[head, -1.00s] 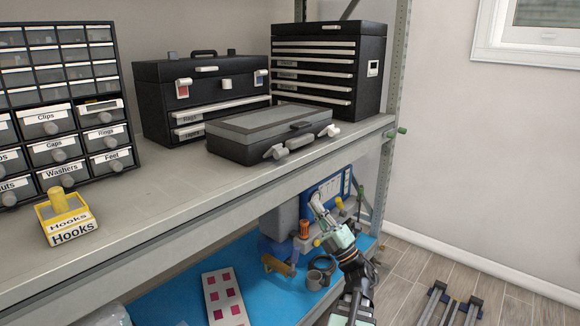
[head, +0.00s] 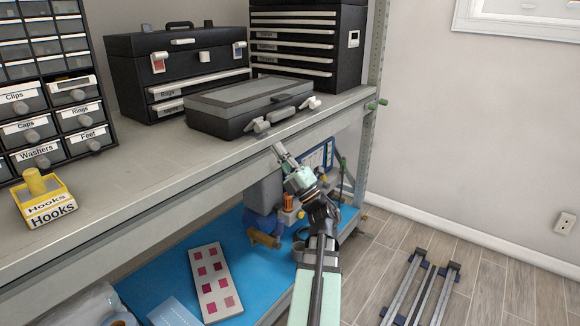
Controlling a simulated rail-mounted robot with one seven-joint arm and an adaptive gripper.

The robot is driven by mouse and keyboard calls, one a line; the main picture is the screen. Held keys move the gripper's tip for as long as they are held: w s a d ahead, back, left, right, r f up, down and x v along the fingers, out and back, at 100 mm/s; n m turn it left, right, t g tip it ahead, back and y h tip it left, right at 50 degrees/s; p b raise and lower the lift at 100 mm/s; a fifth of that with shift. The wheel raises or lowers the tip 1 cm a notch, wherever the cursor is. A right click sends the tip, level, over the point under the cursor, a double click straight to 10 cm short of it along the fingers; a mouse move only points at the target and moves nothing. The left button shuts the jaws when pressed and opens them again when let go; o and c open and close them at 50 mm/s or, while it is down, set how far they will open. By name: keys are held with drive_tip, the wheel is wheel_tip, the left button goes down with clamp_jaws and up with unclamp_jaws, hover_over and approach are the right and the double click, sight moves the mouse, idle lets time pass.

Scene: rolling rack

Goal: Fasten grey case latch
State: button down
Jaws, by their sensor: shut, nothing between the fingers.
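The grey case (head: 238,93) lies shut-lidded on the grey upper shelf, with a lighter grey lid and a darker base. A pale grey left latch (head: 260,126) and a whitish right latch (head: 311,103) stick out from its front side. I cannot tell whether either is fastened. A dark handle (head: 282,97) sits between them. My gripper (head: 281,150) is shut and empty. It appears just below the shelf's front edge, lower than the left latch and apart from the case.
A black toolbox (head: 178,68) and a black drawer chest (head: 305,45) stand behind the case. A small-parts cabinet (head: 50,100) and a yellow Hooks bin (head: 48,205) are at left. The shelf's front edge (head: 200,185) lies beside my arm.

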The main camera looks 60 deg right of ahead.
sight(266, 128)
drive_tip(key=shift+x, duration=2.25)
drive_tip(key=shift+s+r, duration=0.1)
drive_tip(key=shift+r+p, duration=0.15)
drive_tip(key=shift+p, duration=0.3)
drive_tip(key=shift+g, duration=0.3)
